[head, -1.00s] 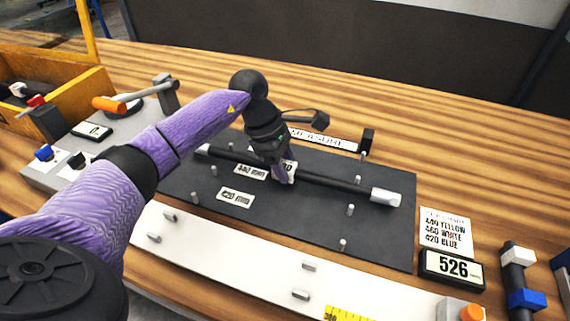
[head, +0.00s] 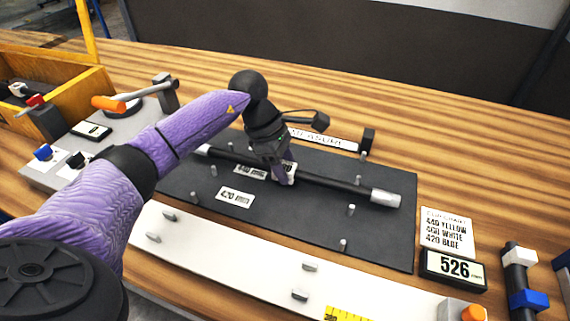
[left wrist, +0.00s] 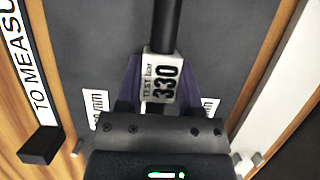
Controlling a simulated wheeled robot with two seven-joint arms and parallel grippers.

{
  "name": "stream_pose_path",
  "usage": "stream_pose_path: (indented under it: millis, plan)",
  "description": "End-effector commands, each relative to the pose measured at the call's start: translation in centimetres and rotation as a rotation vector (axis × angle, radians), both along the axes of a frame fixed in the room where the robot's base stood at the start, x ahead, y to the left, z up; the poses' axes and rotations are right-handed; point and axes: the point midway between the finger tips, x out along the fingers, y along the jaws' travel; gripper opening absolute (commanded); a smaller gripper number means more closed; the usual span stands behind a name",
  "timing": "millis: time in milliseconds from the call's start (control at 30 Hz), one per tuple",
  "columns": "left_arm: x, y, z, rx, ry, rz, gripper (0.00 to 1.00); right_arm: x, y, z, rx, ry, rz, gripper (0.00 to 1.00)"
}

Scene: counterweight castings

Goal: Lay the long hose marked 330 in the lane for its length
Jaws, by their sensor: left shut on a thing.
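The long hose (head: 335,184) is a black rod with pale ends, lying lengthwise over the dark board (head: 290,225). My left gripper (head: 284,179) is shut around its middle, at a white tag. The hose runs between rows of short pegs. I cannot tell whether it rests on the board or is just above it. Lane labels 440 mm (head: 249,172) and 420 mm (head: 235,198) show; a label behind the gripper is mostly hidden. My right gripper is out of view.
A white strip (head: 235,250) with pegs lies in front of the board. A display (head: 452,268) reading 526 and a colour card (head: 446,232) stand right. A grey device with an orange handle (head: 110,104) and a yellow bin (head: 75,87) are left. A "measure" sign (head: 325,139) is behind.

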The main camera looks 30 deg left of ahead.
Motion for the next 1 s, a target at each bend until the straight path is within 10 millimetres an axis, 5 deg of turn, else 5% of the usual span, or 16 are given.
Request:
stream_pose_path:
  millis: [533,567,733,1000]
  plan:
    - [0.02,0.01,-1.13,0.0,-0.001,0.0,0.0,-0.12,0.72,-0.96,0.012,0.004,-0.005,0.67]
    - [0.02,0.01,-1.09,0.0,-0.001,0.0,0.51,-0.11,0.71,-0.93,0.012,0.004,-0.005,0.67]
    - [0.01,0.0,-1.05,0.0,-0.001,0.0,0.87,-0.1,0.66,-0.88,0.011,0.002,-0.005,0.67]
    - [-0.01,0.0,-0.98,0.0,0.0,0.0,0.88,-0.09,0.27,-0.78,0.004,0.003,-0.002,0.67]
